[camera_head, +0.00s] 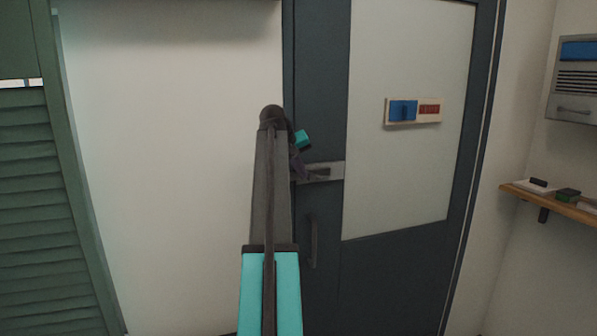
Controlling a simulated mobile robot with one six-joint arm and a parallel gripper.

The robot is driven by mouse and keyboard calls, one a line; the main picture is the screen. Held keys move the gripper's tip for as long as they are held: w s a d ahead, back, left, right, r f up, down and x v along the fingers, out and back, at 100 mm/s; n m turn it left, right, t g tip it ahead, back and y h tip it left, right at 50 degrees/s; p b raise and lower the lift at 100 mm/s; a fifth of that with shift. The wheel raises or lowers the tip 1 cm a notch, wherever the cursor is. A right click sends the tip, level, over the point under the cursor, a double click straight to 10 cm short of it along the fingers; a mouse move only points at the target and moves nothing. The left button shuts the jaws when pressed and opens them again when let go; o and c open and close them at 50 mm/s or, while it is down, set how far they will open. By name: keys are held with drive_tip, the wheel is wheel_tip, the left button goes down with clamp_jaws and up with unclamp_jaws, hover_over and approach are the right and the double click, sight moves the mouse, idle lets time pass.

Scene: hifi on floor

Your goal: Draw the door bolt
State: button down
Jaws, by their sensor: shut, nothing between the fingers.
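The dark blue-grey door (390,270) stands shut in its frame, with a large pale panel in its upper part. A grey metal door bolt (333,172) sits level near the door's left edge. My gripper (301,172) is shut and empty, at the left end of the bolt in the picture. My arm and wrist hide part of the bolt's left end and of the frame there. I cannot tell whether the fingers touch the bolt.
A vertical pull handle (315,241) is below the bolt. A blue and red sign (412,110) is on the pale panel. Green louvred shutters (45,200) stand at the left. A wooden shelf (558,202) with small items and a grey wall box (575,80) are at the right.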

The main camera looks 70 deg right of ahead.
drive_tip(key=shift+s+d, duration=0.8)
drive_tip(key=shift+s, duration=0.2)
drive_tip(key=shift+s+d, duration=0.8)
drive_tip(key=shift+s, duration=0.15)
drive_tip(key=shift+w+a+p, duration=0.35)
drive_tip(key=shift+w+a, duration=0.05)
drive_tip(key=shift+w, duration=0.05)
drive_tip(key=b, duration=0.2)
approach(314, 173)
drive_tip(key=w+a, duration=0.1)
drive_tip(key=a+r, duration=0.1)
drive_tip(key=w+a, duration=0.1)
drive_tip(key=shift+w+a+r, duration=0.15)
drive_tip(key=shift+w+r, duration=0.15)
drive_tip(key=shift+f, duration=0.1)
